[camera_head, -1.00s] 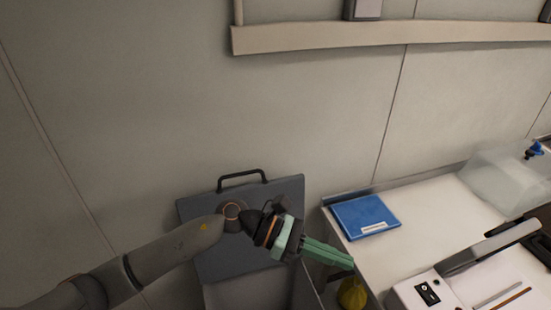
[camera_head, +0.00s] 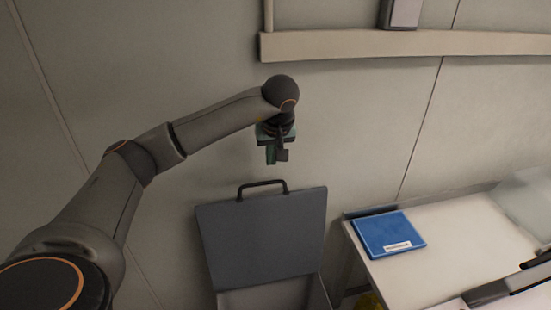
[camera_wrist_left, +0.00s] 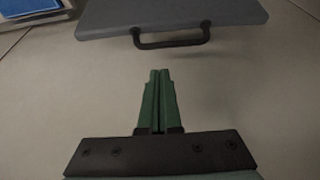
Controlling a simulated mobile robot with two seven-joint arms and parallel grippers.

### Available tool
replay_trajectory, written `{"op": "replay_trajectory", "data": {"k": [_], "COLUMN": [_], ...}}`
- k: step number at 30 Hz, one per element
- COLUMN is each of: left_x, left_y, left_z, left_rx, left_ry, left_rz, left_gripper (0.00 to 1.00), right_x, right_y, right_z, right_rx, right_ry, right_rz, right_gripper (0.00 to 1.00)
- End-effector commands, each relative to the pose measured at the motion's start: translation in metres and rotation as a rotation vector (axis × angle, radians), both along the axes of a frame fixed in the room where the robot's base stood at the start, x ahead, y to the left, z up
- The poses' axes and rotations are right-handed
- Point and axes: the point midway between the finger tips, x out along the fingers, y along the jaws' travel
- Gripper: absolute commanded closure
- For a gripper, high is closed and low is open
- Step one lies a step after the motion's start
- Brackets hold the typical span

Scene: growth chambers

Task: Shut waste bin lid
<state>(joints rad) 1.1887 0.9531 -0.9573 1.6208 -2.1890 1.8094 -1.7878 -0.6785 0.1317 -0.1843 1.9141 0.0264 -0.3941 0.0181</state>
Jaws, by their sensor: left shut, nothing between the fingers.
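The waste bin lid (camera_head: 263,238) is a dark grey panel standing raised against the wall, with a black bar handle (camera_head: 262,184) on its top edge. Part of the lighter bin body (camera_head: 265,297) shows below it. My left gripper (camera_head: 271,162) is above the handle, close to the wall, fingers pointing down, apart from the lid. In the left wrist view its green fingers (camera_wrist_left: 158,75) are together and empty. The lid (camera_wrist_left: 175,14) and its handle (camera_wrist_left: 172,42) lie just beyond the fingertips there. My right gripper is not in view.
A white bench (camera_head: 452,238) with a blue flat box (camera_head: 388,234) stands right of the bin. A beige rail (camera_head: 400,44) runs along the wall above. A yellow object (camera_head: 369,301) shows partly beside the bin. Plain wall lies around the gripper.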

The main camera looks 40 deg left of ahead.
Motion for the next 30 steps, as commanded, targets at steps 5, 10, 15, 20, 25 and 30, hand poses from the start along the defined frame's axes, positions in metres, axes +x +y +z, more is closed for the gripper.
{"op": "replay_trajectory", "data": {"k": [5, 10, 15, 20, 25, 30], "left_x": [0.007, 0.014, 0.017, 0.018, 0.018, 0.018], "left_y": [0.011, 0.018, 0.021, 0.022, 0.022, 0.022], "left_z": [-0.033, -0.056, -0.068, -0.070, -0.070, -0.070], "left_rx": [-0.001, -0.002, -0.004, -0.004, -0.004, -0.002], "left_ry": [0.005, 0.002, 0.000, -0.001, -0.001, -0.002], "left_rz": [0.002, 0.000, 0.000, 0.000, 0.000, 0.000], "left_gripper": [1.00, 1.00, 1.00, 1.00, 1.00, 1.00], "right_x": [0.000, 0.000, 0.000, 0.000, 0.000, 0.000], "right_y": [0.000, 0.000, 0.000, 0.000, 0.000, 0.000], "right_z": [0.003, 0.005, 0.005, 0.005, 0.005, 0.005], "right_rx": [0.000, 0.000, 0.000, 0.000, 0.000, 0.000], "right_ry": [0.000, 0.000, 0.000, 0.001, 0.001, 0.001], "right_rz": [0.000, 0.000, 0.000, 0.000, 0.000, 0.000], "right_gripper": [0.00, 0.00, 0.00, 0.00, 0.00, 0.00]}}
